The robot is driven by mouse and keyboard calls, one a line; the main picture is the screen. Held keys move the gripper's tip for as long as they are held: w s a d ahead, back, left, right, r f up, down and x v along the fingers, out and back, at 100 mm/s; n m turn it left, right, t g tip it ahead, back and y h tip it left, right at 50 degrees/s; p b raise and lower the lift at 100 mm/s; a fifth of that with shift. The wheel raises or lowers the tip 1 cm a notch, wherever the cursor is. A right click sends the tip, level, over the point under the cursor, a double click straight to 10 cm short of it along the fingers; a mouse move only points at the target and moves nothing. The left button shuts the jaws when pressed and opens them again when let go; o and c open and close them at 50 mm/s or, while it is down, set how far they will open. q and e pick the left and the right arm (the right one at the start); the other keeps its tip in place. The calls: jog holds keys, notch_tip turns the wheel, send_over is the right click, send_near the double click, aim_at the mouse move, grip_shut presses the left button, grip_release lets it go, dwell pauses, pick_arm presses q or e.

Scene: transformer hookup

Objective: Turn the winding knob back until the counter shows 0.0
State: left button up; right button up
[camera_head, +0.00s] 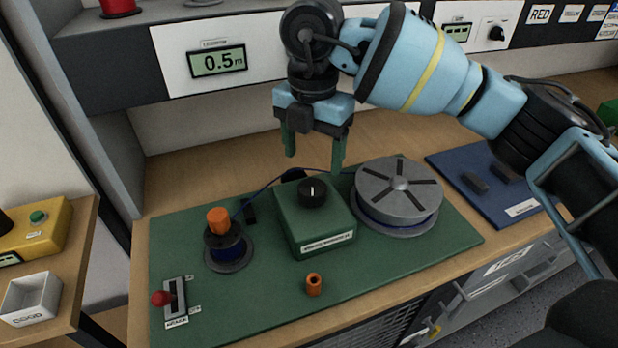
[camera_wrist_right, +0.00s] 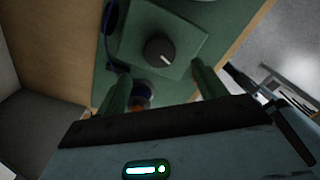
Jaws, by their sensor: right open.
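The black winding knob (camera_head: 314,192) with a white pointer line sits on top of a green box (camera_head: 317,222). The knob also shows in the right wrist view (camera_wrist_right: 159,51). The counter display (camera_head: 218,61) on the back panel reads 0.5 m. My right gripper (camera_head: 314,160) is open and empty, above and slightly behind the knob, with its green fingers pointing down. In the right wrist view its fingers (camera_wrist_right: 163,95) are spread apart with the knob between and beyond them. I see no contact with the knob. My left gripper is not in view.
On the green board (camera_head: 262,309), a large grey reel (camera_head: 399,186) stands right of the box. A spool with an orange top (camera_head: 219,221) stands left, joined by blue wire. A red-knobbed lever (camera_head: 162,298) and an orange cylinder (camera_head: 314,285) are in front. A blue mat (camera_head: 495,199) lies right.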

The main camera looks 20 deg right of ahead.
aim_at(312, 186)
jog(key=shift+f, duration=0.4)
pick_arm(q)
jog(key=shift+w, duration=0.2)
pick_arm(e)
jog(key=shift+f, duration=3.5)
jog(key=c, duration=1)
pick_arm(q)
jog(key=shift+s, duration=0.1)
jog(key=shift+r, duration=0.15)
pick_arm(e)
jog(key=shift+r+n, duration=0.1)
jog(key=shift+n, duration=0.3)
